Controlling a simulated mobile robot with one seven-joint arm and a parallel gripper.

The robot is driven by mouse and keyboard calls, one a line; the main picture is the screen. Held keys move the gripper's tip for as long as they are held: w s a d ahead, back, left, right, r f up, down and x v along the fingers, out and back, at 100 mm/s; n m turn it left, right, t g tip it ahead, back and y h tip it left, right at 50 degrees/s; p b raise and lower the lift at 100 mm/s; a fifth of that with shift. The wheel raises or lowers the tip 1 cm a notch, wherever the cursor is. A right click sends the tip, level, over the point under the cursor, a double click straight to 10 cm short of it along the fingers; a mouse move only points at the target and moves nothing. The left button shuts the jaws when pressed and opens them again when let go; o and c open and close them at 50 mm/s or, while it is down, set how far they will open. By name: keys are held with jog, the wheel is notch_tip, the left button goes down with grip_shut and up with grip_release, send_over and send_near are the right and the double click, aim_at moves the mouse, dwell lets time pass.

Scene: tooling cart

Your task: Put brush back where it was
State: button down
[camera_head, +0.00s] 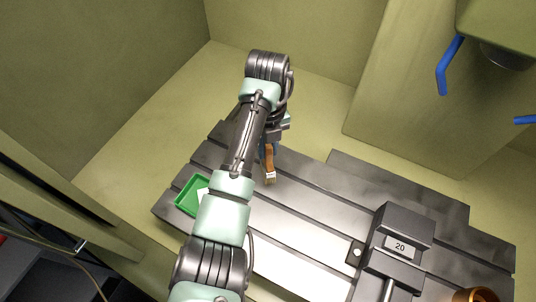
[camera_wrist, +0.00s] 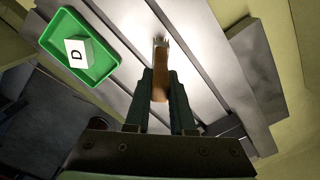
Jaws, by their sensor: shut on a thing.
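The brush (camera_head: 269,163) has a brown wooden handle and a pale metal end with bristles. My gripper (camera_head: 266,145) is shut on its handle, over the far left part of the grey slotted table (camera_head: 300,209). In the wrist view the brush (camera_wrist: 161,72) sticks out from between the fingers of my gripper (camera_wrist: 161,88), with its bristle end pointing up the picture. I cannot tell whether the bristle end touches the table. My arm hides part of the table in the head view.
A green tray (camera_wrist: 56,37) with a white cube marked D (camera_wrist: 80,51) lies on the table near its left edge. A dark vise block marked 20 (camera_head: 400,240) stands on the right. A copper-coloured round thing (camera_head: 474,295) is at the bottom right. The middle of the table is clear.

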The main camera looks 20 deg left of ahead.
jog(key=shift+f, duration=1.6)
jog(key=shift+f, duration=0.15)
jog(key=c, duration=0.8)
grip_release()
jog(key=shift+o, duration=0.2)
notch_tip(320, 180, up, 12)
jog(key=shift+r+p, duration=0.2)
jog(key=shift+p, duration=0.55)
